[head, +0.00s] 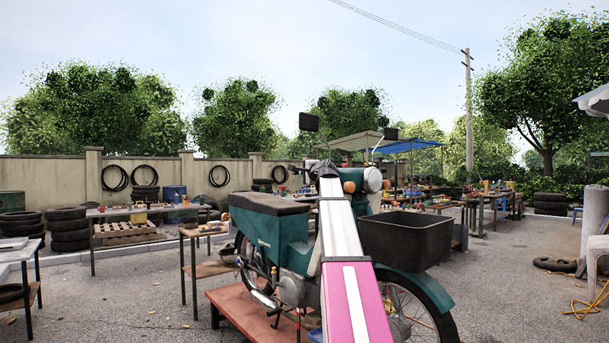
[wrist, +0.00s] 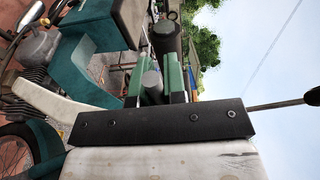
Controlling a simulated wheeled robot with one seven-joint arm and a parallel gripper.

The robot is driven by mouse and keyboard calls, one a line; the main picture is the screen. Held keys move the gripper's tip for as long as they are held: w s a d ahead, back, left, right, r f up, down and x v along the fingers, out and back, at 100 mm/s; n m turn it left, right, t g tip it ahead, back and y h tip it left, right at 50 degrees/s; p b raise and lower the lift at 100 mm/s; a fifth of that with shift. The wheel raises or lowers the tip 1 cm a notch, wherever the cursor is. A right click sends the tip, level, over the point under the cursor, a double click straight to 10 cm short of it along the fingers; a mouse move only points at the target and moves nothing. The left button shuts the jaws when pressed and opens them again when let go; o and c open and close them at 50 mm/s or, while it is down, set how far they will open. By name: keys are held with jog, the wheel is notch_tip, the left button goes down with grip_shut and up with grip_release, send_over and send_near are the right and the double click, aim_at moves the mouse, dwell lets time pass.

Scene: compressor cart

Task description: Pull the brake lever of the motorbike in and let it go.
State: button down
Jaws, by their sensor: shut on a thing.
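The teal motorbike (head: 272,238) stands upright on a low red platform in the head view, with a black seat and a dark box. Its teal body (wrist: 92,32) fills the upper left of the wrist view. My pink and white arm reaches to the handlebar, and my gripper (head: 324,168) is small and partly hidden there. In the wrist view my gripper (wrist: 160,75) has its green fingers at the handlebar, beside the dark grip (wrist: 167,38). It is shut on the brake lever, a thin pale piece (wrist: 144,45) by the grip; the exact contact is hard to see.
The red platform (head: 238,308) lies under the bike. A small table (head: 205,232) stands close on its left, and a workbench (head: 150,209) with tools is farther back. Stacked tyres (head: 68,230) stand by the wall. Open paving lies at the right.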

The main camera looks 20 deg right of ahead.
jog(key=c, duration=1.2)
grip_release()
jog(key=shift+w+a, duration=0.15)
jog(key=shift+w, duration=0.1)
jog(key=shift+o, duration=0.2)
jog(key=shift+s, duration=0.15)
jog(key=s+d, duration=0.2)
jog(key=s, duration=0.8)
jog(key=shift+s+r, duration=0.2)
jog(key=shift+r, duration=0.05)
